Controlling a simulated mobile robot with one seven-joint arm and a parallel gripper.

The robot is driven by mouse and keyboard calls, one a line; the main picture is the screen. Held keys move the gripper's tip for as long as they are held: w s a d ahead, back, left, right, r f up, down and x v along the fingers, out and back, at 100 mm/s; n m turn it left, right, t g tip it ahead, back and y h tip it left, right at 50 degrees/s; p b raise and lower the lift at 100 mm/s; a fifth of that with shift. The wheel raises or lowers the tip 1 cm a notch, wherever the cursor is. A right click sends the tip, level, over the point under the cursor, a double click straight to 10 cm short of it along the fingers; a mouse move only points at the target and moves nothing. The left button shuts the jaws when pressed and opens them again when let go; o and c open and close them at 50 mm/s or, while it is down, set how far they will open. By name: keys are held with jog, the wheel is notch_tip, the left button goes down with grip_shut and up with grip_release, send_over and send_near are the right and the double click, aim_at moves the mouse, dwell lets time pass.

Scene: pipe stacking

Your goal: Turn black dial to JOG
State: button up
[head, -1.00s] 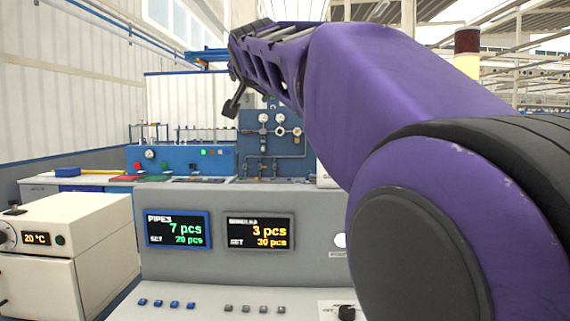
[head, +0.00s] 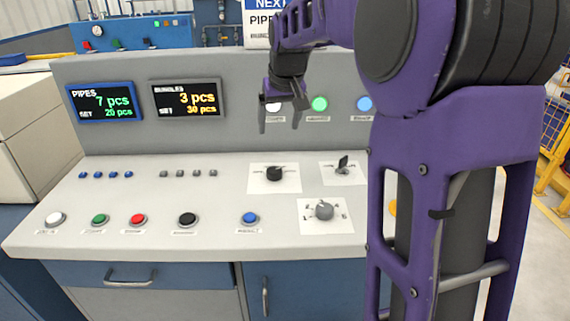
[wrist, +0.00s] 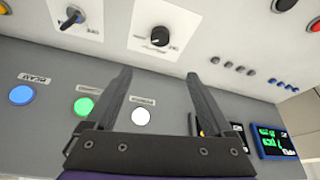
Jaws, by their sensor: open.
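A black switch (head: 343,164) is right of the dial and a grey knob (head: 324,210) below right. Several push buttons, including a blue one (head: 250,218), line the desk front. Lit green (head: 320,104) and blue lamps and two displays are on the upright panel (head: 240,130).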

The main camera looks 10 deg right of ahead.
jog(key=b, duration=0.2)
send_near(274, 170)
jog(key=x, duration=0.8)
jog(key=shift+w+d+f, duration=0.1)
jog(key=shift+w+f, duration=0.1)
jog(key=shift+f, duration=0.05)
jog(key=c, duration=1.4)
